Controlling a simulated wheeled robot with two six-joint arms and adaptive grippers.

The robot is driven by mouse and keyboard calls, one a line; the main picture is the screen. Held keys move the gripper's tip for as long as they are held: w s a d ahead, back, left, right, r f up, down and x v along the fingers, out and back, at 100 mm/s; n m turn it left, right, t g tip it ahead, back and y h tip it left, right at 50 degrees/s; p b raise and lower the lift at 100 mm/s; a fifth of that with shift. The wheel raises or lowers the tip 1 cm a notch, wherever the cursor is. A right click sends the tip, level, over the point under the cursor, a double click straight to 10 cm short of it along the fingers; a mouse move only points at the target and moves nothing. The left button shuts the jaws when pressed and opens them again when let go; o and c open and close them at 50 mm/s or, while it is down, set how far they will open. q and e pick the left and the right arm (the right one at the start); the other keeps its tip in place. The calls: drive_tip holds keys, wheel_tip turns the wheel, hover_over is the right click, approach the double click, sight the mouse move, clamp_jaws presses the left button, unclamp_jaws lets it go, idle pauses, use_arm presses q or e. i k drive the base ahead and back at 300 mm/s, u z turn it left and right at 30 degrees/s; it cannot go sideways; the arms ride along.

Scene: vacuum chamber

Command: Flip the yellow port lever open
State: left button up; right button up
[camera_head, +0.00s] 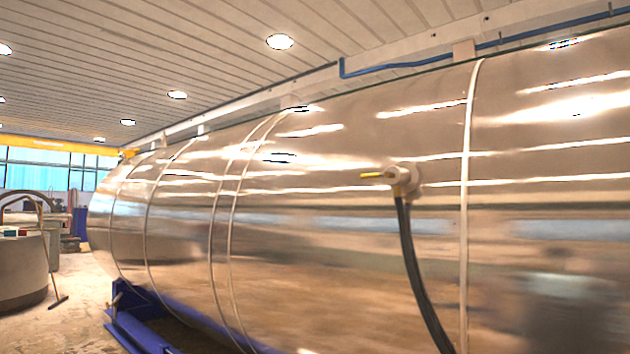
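The yellow port lever (372,175) sticks out to the left from a pale round port fitting (403,180) on the side of a large shiny metal vacuum chamber (340,260). The lever lies about level in the picture. A dark hose (415,270) hangs from the fitting and runs down past the bottom edge. Neither of my grippers shows in the head view, and nothing touches the lever.
The curved chamber wall fills most of the view, with raised bands (466,200) around it. A blue support frame (140,330) stands under it at lower left. Open floor (60,325) and a grey cylindrical tank (22,270) lie at the left.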

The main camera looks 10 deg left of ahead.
sight(370, 176)
drive_tip(key=u, duration=0.05)
drive_tip(key=i, duration=0.35)
drive_tip(key=u, duration=0.05)
drive_tip(key=k, duration=0.65)
drive_tip(key=u, duration=0.35)
drive_tip(key=i, duration=0.5)
drive_tip(key=u, duration=0.8)
drive_tip(key=i, duration=1.1)
drive_tip(key=z, duration=0.35)
drive_tip(key=i, duration=0.9)
drive_tip(key=z, duration=0.55)
